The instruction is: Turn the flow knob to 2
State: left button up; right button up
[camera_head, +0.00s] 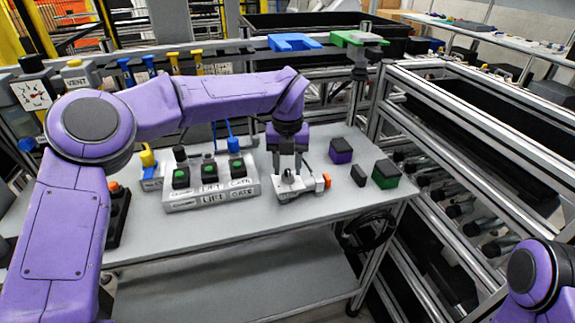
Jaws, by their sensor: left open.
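My left gripper (288,168) points down, open, over a small light-grey fixture (298,192) near the right part of the grey table. Its fingers hide part of the fixture's top, so I cannot see a knob's pointer or a number 2 there. I cannot tell whether the fingers touch it. An orange part (327,181) sticks out of the fixture's right side. No readable "flow" label shows. My right gripper is out of view; only part of that arm shows at the lower right.
A labelled box with several green buttons (210,187) stands left of the fixture. A purple-and-black block (341,151), a dark block (358,175) and a green-and-black block (385,174) stand right. A gauge (32,94) is far left. Metal racks (480,130) border the right.

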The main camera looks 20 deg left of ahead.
aim_at(287, 170)
pick_arm(q)
notch_tip(287, 170, up, 10)
dwell(0.3)
jog(key=shift+r, duration=0.1)
